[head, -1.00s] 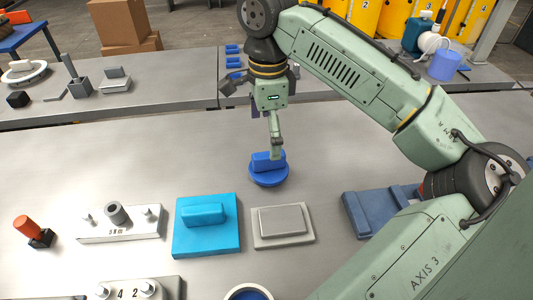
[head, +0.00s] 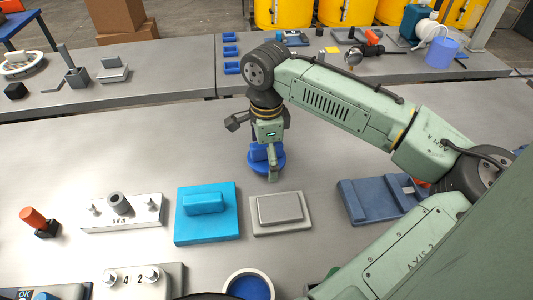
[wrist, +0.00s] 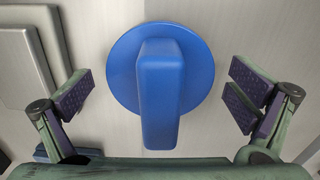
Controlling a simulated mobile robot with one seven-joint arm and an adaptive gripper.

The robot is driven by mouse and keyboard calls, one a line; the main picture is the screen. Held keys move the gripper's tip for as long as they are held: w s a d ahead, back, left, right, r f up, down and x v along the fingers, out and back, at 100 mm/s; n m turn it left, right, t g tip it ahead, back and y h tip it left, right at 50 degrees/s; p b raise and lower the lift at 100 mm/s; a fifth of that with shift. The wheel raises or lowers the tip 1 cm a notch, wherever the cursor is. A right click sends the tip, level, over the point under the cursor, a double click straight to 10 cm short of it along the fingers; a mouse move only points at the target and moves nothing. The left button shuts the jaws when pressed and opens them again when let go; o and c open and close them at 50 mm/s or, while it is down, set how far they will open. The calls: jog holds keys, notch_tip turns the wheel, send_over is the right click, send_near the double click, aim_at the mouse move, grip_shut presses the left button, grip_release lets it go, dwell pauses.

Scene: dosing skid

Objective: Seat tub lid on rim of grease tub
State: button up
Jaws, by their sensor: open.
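The tub lid, a round blue disc with a raised bar handle, lies on the near metal bench in the head view (head: 280,162), partly hidden by my gripper. It fills the middle of the wrist view (wrist: 162,90), handle up. My gripper (head: 256,146) is open above the lid. In the wrist view its fingers stand wide on the left and right of the handle, clear of it. The grease tub is likely the round pale-rimmed vessel with a blue inside (head: 249,285) at the bottom edge of the head view, partly cut off.
A dark blue tray (head: 371,203) lies right. A white block with pegs (head: 122,222) and an orange-capped piece (head: 32,217) lie left. The bench left of the lid is bare.

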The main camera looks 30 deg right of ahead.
jog(key=c, duration=1.3)
